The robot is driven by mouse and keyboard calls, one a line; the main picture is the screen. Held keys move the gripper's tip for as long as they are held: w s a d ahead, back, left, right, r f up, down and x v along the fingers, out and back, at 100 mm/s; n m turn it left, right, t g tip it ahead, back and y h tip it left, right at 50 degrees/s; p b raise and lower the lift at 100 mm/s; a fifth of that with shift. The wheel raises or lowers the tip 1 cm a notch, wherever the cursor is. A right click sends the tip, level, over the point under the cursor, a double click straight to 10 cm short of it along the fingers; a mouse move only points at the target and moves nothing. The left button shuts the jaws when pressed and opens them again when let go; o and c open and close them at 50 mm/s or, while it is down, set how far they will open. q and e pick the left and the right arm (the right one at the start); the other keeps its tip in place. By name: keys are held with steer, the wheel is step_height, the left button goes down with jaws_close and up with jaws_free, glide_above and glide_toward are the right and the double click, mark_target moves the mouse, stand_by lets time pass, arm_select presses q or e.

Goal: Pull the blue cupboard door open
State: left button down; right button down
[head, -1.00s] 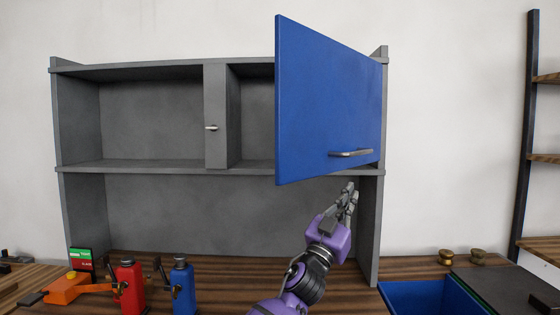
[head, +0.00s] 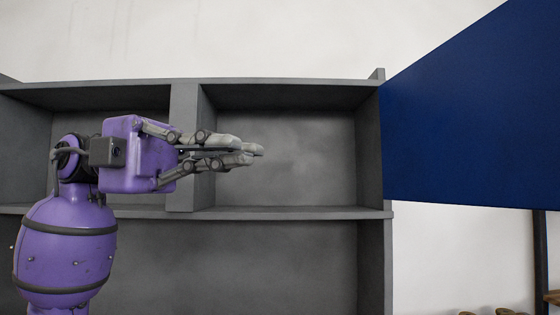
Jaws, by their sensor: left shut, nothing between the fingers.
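The blue cupboard door (head: 465,115) is swung wide open on the right, hinged at the right side of the grey cupboard (head: 290,212). Its handle is not in view. The right compartment (head: 310,150) behind it is uncovered and looks empty. My left gripper (head: 258,152) is shut and empty, its fingers pointing right in front of that compartment. It is well left of the door and apart from it. My right gripper is not in view.
A grey divider (head: 184,100) stands behind my gripper, partly hidden by it. The lower open space (head: 240,265) of the cupboard looks empty. Brass-coloured objects (head: 490,312) show at the bottom right edge. The space between my gripper and the door is free.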

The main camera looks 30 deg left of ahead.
arm_select(q)
steer(key=x, duration=1.3)
steer(key=shift+p, duration=0.45)
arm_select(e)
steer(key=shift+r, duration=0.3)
arm_select(q)
steer(key=shift+d, duration=0.1)
steer(key=shift+w, duration=0.1)
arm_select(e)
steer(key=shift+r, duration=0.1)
